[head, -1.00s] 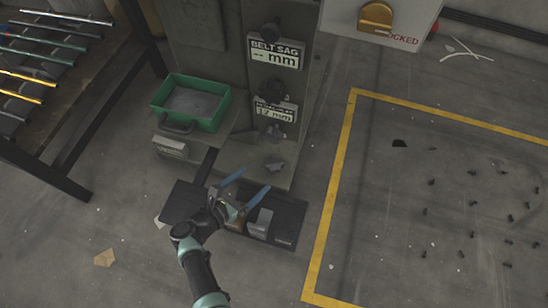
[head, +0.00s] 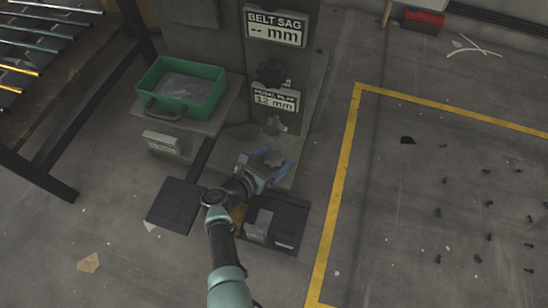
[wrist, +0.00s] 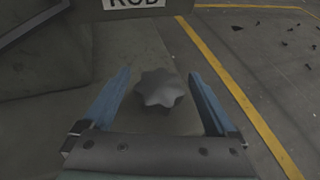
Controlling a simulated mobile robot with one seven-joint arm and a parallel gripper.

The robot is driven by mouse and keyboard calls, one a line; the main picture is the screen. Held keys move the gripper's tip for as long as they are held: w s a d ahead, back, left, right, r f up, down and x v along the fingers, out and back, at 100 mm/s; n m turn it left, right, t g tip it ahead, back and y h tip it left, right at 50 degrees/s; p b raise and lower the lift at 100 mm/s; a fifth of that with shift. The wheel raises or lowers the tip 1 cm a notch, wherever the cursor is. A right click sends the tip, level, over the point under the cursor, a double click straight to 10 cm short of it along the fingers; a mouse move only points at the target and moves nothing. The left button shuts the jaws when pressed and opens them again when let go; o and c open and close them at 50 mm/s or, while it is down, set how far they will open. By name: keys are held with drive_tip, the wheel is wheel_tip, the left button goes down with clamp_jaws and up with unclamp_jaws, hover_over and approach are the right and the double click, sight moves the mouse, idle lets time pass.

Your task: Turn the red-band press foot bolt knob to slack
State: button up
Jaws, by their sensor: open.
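A grey star-shaped knob (wrist: 160,88) sits low on the press's foot plate, in the middle of the wrist view. My gripper (wrist: 159,77) is open, with one blue finger on each side of the knob and a visible gap at both sides. In the head view my gripper (head: 272,162) is at the press's foot, and the low knob (head: 273,157) shows between its fingers. No red band shows on this press in these frames.
A green bin (head: 181,88) stands on a ledge left of the press. A dark pedal pad (head: 176,204) and a dark tray (head: 288,222) lie in front. A yellow floor line (head: 341,160) runs on the right, beyond it scattered small dark pieces.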

drive_tip(key=shift+c, duration=0.3)
drive_tip(key=c, duration=1.3)
